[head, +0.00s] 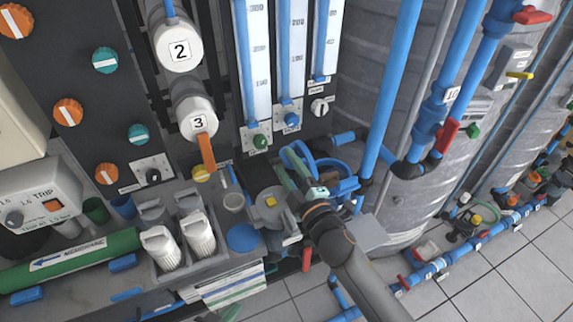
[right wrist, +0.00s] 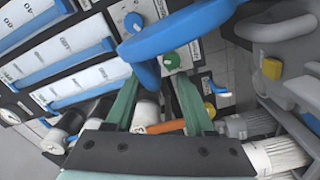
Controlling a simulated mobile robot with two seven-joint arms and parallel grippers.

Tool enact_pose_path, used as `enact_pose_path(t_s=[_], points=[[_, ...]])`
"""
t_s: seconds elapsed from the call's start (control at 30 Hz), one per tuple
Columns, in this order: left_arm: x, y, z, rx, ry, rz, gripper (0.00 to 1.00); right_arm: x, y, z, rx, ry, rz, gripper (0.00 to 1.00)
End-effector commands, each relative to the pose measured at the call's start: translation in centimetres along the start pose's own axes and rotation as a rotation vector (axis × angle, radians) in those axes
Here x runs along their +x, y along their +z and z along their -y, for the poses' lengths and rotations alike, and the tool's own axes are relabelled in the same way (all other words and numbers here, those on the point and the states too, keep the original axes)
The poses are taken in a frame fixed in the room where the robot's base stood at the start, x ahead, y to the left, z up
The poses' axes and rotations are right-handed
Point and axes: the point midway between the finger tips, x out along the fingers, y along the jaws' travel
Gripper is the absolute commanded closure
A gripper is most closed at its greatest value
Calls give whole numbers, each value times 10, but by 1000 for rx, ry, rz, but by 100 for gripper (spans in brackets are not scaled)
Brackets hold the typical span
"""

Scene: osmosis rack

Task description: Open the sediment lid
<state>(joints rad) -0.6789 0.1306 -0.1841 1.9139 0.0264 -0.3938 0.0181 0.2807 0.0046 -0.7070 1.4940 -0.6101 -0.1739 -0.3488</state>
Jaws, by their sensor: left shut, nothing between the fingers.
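My right gripper (head: 290,164) has green fingers at a blue loop-shaped handle (head: 325,168), right of the grey filter housing (head: 269,213) with a yellow button. In the right wrist view, part of the blue handle (right wrist: 165,45) shows at and between the green fingertips (right wrist: 153,78). The fingers stand apart, but I cannot tell whether they press on it. Which part is the sediment lid I cannot read from any label. A flat blue disc (head: 243,238) lies left of the housing. A green tip of my left gripper (head: 229,313) shows at the bottom edge, away from the housing.
Blue pipes (head: 390,90) and a large grey tank (head: 350,70) bound the right.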

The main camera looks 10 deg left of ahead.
Motion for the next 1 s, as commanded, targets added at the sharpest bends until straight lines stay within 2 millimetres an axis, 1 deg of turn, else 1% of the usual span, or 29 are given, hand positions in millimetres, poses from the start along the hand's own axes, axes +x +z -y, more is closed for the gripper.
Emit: enact_pose_path(t_s=[0.03, 0.43, 0.57, 0.67, 0.73, 1.0], points=[[0, 0, 0, 0, 0, 0, 100, 0, 2, 2, 0, -3, 4, 49], [0, 0, 0, 1, 0, 1, 100, 0, -2, -1, 0, 2, -4, 49], [0, 0, 0, 1, 0, 1, 100, -5, -2, -1, 1, 2, -4, 49], [-1, 0, 0, 1, 0, 1, 100, -16, -1, -1, -1, 2, -4, 49], [-2, -1, 0, 1, 0, 1, 100, -28, -2, -1, -1, 1, -4, 49], [0, 0, 0, 1, 0, 1, 100, -84, 0, 1, 2, -1, -2, 49]])
